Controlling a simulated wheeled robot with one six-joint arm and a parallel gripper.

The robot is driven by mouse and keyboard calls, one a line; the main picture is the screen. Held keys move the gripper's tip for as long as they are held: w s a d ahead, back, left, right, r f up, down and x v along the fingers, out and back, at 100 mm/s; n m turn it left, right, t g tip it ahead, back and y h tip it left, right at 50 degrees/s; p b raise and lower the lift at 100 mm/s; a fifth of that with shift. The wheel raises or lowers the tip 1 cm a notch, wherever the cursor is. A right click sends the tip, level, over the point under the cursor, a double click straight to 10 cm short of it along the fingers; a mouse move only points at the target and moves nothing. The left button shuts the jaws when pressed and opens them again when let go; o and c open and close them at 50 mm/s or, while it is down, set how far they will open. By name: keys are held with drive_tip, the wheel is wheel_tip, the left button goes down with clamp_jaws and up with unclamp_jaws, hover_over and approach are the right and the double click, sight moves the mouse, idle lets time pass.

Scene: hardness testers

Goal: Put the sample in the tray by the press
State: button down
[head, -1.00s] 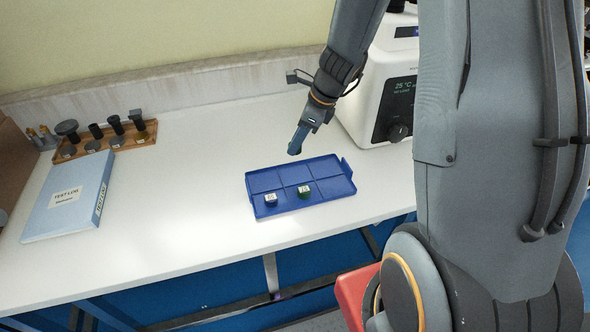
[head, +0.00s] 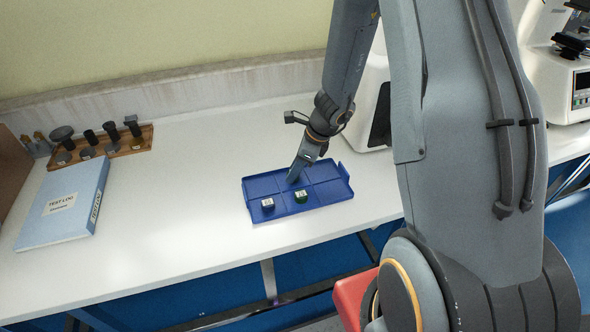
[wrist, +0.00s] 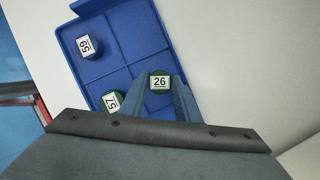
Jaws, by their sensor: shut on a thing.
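My gripper (head: 292,180) points down at the back row of the blue tray (head: 318,205). In the wrist view its fingers (wrist: 160,88) are shut on a green sample (wrist: 159,81) with a white label reading 26. The fingers hide this sample in the head view. I cannot tell if it touches the tray floor. Two other samples stand in the tray's front row: a dark one (head: 267,204) at the left and a green one (head: 301,196) beside it. Both also show in the wrist view, dark (wrist: 88,46) and green (wrist: 112,101).
A blue test log binder (head: 64,203) and a wooden rack (head: 104,146) of dark tools are at the left. A white machine (head: 368,95), partly hidden by my arm, stands behind the tray. Another white machine (head: 550,85) is far right.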

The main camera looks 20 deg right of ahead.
drive_tip(key=shift+f, duration=0.1)
drive_tip(key=c, duration=1.6)
unclamp_jaws()
drive_tip(key=v, duration=1.1)
drive_tip(key=s+a+r+n+h, duration=0.1)
drive_tip(key=s+r+n, duration=0.1)
drive_tip(key=s+n, duration=0.3)
drive_tip(key=s+a+r+n+h, duration=0.1)
drive_tip(key=s+n, duration=0.3)
drive_tip(key=n, duration=0.7)
drive_tip(key=s+a+r+n+g+h, duration=0.1)
drive_tip(key=s+a+r+n, duration=0.1)
drive_tip(key=s+n, duration=0.3)
drive_tip(key=shift+s+r+n+h, duration=0.2)
drive_tip(key=shift+n, duration=0.6)
drive_tip(key=shift+s+r+n+h, duration=0.2)
drive_tip(key=shift+n, duration=0.6)
